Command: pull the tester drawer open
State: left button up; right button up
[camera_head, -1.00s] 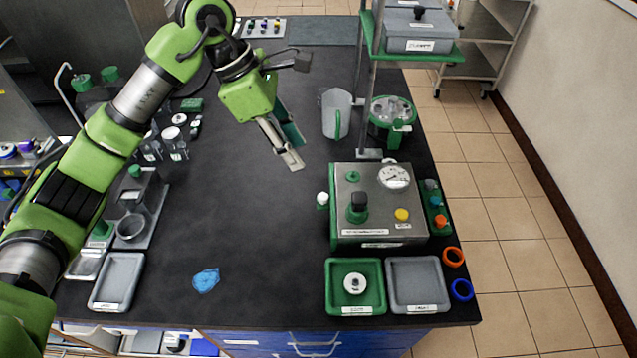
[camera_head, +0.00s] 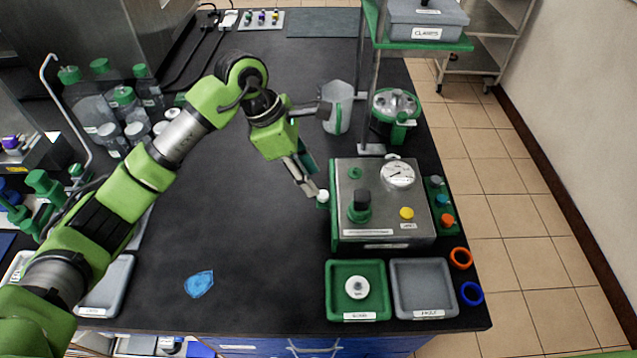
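The tester (camera_head: 383,215) is a steel-topped box with green sides, a round gauge, a dark knob and a yellow button. A small white knob on a green mount (camera_head: 323,197) sticks out at its left side; the drawer itself cannot be made out. My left gripper (camera_head: 309,186) points down and right, with its fingertips just beside the white knob. I cannot tell whether they touch it, or how far apart the fingers are. My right gripper is out of view.
A green tray (camera_head: 331,294) with a white disc and a grey tray (camera_head: 452,301) stand in front of the tester. A jug (camera_head: 338,112) and a clear-lidded green vessel (camera_head: 396,104) stand behind. A blue crumpled piece (camera_head: 199,284) lies on the otherwise clear middle bench.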

aim_at(322, 194)
pick_arm(q)
jog(key=shift+p+x, duration=0.5)
jog(key=shift+x, duration=2.15)
grip_shut()
